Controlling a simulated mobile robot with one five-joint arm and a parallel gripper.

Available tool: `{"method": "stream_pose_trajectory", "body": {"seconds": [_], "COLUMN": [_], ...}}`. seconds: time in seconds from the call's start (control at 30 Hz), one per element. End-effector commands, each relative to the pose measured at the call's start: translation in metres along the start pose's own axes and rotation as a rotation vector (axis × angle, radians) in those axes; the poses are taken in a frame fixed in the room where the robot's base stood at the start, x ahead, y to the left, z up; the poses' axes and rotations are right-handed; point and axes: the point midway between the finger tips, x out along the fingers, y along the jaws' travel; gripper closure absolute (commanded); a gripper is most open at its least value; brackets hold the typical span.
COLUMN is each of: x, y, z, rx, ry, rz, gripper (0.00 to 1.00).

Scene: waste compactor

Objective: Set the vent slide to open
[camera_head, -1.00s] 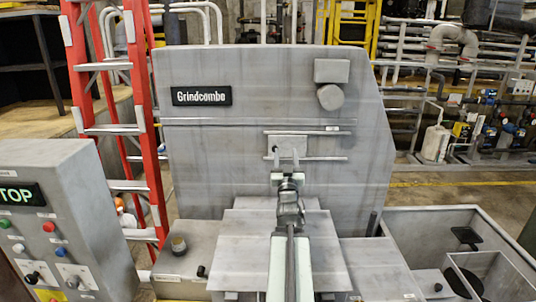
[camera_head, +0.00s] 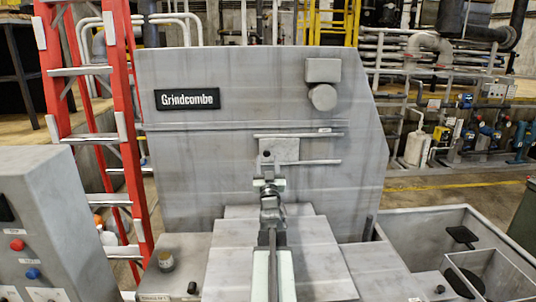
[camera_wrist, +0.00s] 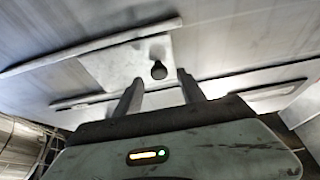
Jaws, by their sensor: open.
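The vent slide is a flat grey plate (camera_head: 284,150) between two horizontal rails on the machine's upright face. It sits near the left end of the rails. A dark round knob is on the plate; it shows clearly in the wrist view (camera_wrist: 158,70). My gripper (camera_head: 268,183) is just below and in front of the plate's left part in the head view. In the wrist view my gripper (camera_wrist: 160,78) is open, with one finger on each side of the knob. Whether the fingertips reach as far as the knob is hard to tell.
A small label (camera_head: 325,130) is near the upper rail's right end. Grey sloping panels (camera_head: 230,265) lie below my arm. A control box (camera_head: 50,220) stands at left, a red ladder (camera_head: 130,130) behind it, and an open grey bin (camera_head: 430,222) at right.

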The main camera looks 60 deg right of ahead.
Motion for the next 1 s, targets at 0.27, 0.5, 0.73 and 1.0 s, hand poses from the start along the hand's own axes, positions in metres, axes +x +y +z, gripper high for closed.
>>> {"method": "stream_pose_trajectory", "body": {"seconds": [0.27,0.5,0.73,1.0], "x": [0.033,0.032,0.032,0.032], "y": [0.001,0.001,0.002,0.002], "z": [0.000,0.000,0.000,0.000], "rx": [0.001,0.000,0.000,0.000], "ry": [0.000,0.000,0.000,-0.001], "rz": [0.001,0.002,0.002,0.002], "gripper": [0.53,0.75,1.00,1.00]}}
